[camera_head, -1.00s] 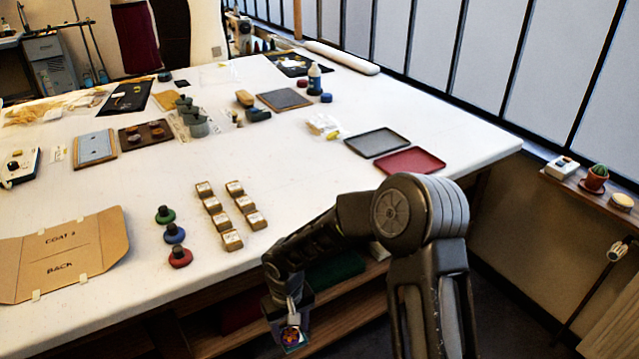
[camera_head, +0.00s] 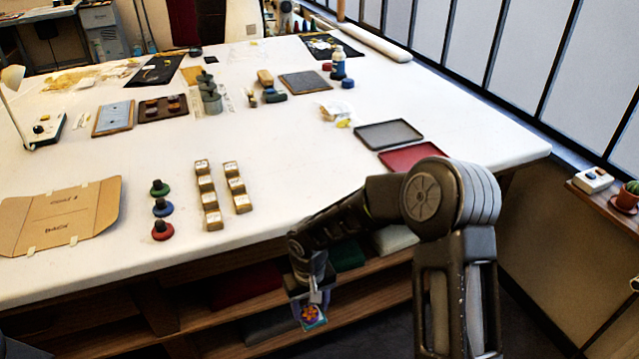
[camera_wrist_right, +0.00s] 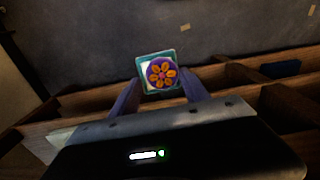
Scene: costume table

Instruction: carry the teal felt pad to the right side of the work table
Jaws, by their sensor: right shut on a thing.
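The teal felt pad (camera_head: 312,317) is a small square with a purple and orange flower on it. It hangs below the work table's (camera_head: 290,205) front edge, in front of the shelves. My right gripper (camera_head: 314,298) is shut on it. In the right wrist view the pad (camera_wrist_right: 157,73) sits between the two fingertips (camera_wrist_right: 158,88), with its flower face toward the camera. My left gripper is not in view.
Grey (camera_head: 390,134) and red (camera_head: 412,157) trays lie at the table's right side. Small labelled blocks (camera_head: 207,200) and red, blue and green knobbed pieces (camera_head: 162,230) stand near the front. Open shelves (camera_head: 250,330) lie under the table. The table's middle is clear.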

